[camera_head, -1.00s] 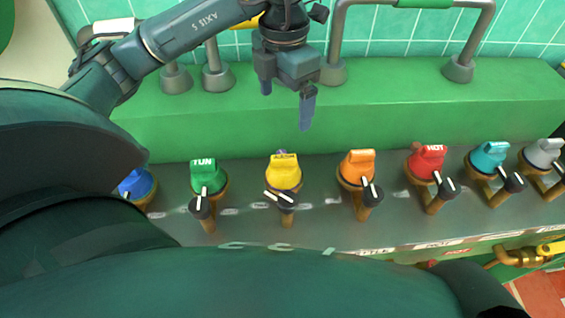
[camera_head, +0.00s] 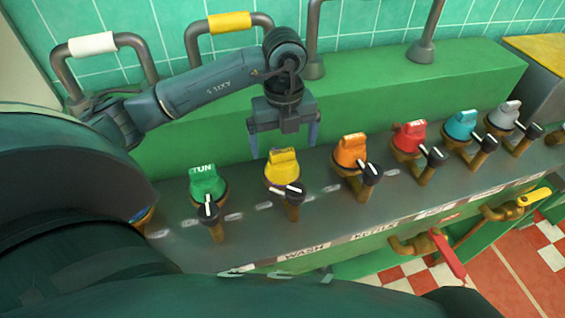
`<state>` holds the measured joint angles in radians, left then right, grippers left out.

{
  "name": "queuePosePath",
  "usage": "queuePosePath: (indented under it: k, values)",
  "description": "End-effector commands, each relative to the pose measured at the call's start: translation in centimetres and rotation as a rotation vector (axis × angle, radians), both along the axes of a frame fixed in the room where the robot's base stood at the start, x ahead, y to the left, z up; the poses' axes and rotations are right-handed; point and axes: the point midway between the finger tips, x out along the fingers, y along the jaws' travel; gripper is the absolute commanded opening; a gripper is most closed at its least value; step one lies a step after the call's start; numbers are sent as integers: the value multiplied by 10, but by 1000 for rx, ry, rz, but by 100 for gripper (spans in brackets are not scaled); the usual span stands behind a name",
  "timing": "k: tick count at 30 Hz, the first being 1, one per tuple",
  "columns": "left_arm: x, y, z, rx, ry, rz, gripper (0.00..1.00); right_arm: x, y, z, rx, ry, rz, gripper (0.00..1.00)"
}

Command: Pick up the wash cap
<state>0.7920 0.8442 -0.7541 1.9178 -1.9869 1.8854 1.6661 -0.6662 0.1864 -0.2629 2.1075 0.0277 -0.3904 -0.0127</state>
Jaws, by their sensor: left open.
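A row of coloured caps sits on short brown-stemmed fittings with black-and-white handles along the grey counter. I cannot confirm which cap is the wash cap. My left gripper (camera_head: 283,143) is open and empty, fingers pointing down, just behind and above the yellow cap. No contact is visible. My right gripper is not in view.
The green cap (camera_head: 206,182) marked TUN stands left of the yellow one, the orange cap (camera_head: 350,152) right. Further right are red (camera_head: 409,137), teal (camera_head: 461,126) and grey (camera_head: 503,115) caps. A green ledge (camera_head: 400,95) runs behind. A red-handled valve (camera_head: 447,257) is at front right.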

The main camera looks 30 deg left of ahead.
Motion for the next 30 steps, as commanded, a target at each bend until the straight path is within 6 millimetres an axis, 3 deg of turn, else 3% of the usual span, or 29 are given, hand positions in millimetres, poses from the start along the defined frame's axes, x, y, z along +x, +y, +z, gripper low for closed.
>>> queuePosePath:
  k: [10,18,26,30]
  values:
    - [1,2,-32,0,3,-1,98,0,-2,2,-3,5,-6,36]
    - [3,5,-69,-1,2,-2,98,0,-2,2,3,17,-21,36]
    - [3,5,-74,-1,-1,-3,98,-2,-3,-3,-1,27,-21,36]
    - [3,5,-73,-1,-1,-3,89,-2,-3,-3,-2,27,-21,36]
